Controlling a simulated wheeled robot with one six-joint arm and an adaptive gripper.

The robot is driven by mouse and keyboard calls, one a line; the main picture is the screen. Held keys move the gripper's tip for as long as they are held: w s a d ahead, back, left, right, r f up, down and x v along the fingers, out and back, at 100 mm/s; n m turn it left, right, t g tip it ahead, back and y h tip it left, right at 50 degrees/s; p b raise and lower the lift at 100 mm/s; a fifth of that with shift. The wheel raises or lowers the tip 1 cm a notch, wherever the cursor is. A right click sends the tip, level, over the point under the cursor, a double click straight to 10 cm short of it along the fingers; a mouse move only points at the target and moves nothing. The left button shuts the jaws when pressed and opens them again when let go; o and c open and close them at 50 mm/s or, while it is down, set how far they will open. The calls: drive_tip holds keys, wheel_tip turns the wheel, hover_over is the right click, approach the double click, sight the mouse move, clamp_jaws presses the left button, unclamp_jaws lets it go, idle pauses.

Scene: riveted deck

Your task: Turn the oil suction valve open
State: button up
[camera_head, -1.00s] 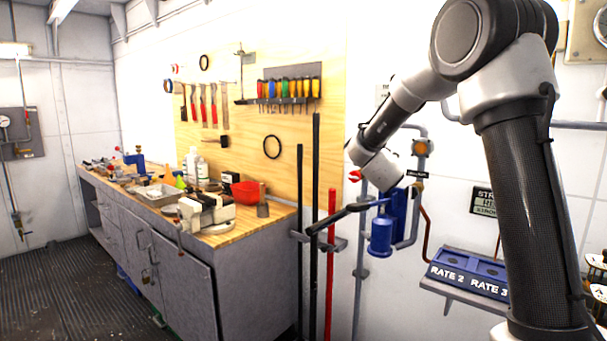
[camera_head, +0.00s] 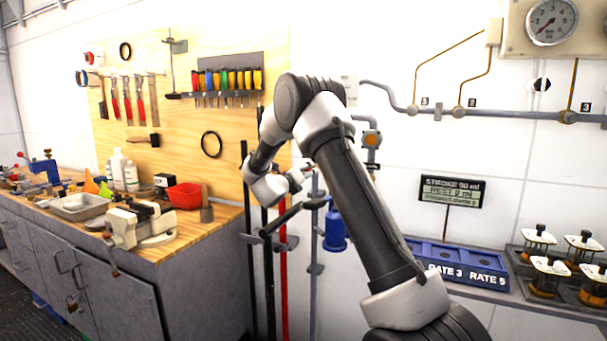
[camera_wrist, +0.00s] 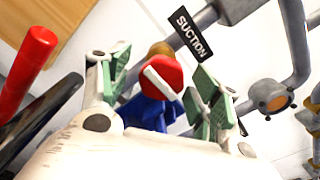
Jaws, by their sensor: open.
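The suction valve's handle (camera_wrist: 163,77) is red with a white bar across it. In the wrist view it shows between the two green-padded fingers of my gripper (camera_wrist: 165,80), which are open with gaps on both sides. A black "SUCTION" label (camera_wrist: 189,33) is beside it on the grey pipe. In the head view my gripper (camera_head: 297,182) is at the pipework in front of the wall, small and partly hidden by my wrist. I cannot tell there how the handle sits.
A blue cylinder (camera_head: 335,230) hangs just right of my gripper. In the wrist view a red bar (camera_wrist: 27,72) stands at the left and an orange-centred fitting (camera_wrist: 272,97) at the right. The workbench (camera_head: 225,213) with a vise (camera_head: 140,222) is left; a blue rate tray (camera_head: 470,265) is right.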

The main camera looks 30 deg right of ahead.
drive_tip(key=shift+w+d, duration=0.25)
drive_tip(key=shift+d, duration=0.25)
drive_tip(key=c, duration=1)
drive_tip(key=shift+c, duration=0.2)
drive_tip(key=shift+n, duration=0.3)
drive_tip(key=n, duration=0.4)
drive_tip(key=shift+n, duration=0.3)
drive_tip(key=n, duration=0.9)
drive_tip(key=shift+f+n, duration=0.1)
drive_tip(key=shift+n, duration=1.8)
